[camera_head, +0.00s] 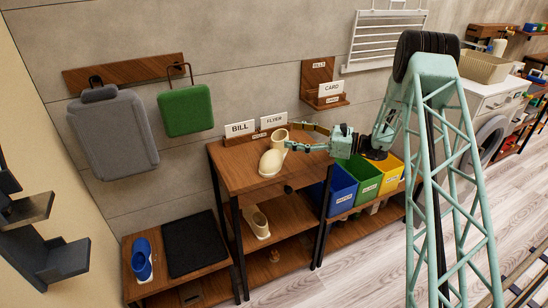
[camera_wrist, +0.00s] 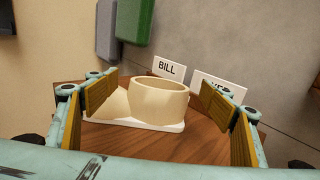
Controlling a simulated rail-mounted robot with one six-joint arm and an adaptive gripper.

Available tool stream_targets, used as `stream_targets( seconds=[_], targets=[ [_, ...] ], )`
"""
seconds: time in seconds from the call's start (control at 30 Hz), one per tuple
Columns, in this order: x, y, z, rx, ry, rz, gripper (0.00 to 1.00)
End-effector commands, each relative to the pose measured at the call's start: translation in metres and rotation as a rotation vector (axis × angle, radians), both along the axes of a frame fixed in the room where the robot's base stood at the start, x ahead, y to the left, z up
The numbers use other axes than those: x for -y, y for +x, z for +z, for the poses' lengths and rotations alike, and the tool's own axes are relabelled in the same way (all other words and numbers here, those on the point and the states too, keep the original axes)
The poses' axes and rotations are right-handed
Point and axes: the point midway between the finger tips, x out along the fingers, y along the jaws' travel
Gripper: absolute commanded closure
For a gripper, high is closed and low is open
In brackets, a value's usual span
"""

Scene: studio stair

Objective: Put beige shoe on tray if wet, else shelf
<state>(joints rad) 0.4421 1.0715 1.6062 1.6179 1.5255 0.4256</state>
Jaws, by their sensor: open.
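A beige shoe (camera_head: 270,162) with a pale sole stands upright on the wooden top of the shelf unit (camera_head: 232,181). It also fills the middle of the wrist view (camera_wrist: 160,100). I cannot make out whether it is wet. My gripper (camera_head: 300,137) is open at the shoe's right, its fingers reaching towards the ankle opening. In the wrist view my gripper (camera_wrist: 163,118) has one finger on each side of the shoe, with gaps visible. A similar beige shoe (camera_head: 259,222) stands on the level below. A black tray or mat (camera_head: 195,243) lies on the low bench at left.
A blue shoe (camera_head: 142,262) stands beside the black mat. BILL (camera_head: 240,128) and FLYER (camera_head: 274,120) cards stand behind the beige shoe. Blue (camera_head: 340,190), green (camera_head: 365,181) and yellow (camera_head: 388,172) bins stand right of the unit. Grey and green bags hang on the wall.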

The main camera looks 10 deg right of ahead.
Motion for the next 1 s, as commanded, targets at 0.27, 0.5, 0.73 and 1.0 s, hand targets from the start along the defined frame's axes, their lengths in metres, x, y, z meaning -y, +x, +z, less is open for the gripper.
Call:
stream_targets(
  seconds=[0.27, 0.5, 0.73, 1.0],
  targets=[
    [0.009, 0.007, -0.02, -0.022, 0.034, -0.027, 0.25],
    [0.009, 0.007, -0.021, -0.024, 0.036, -0.028, 0.25],
    [0.007, 0.008, -0.021, -0.023, 0.036, -0.027, 0.25],
    [-0.011, 0.018, -0.021, -0.023, 0.036, -0.025, 0.25]
  ],
)
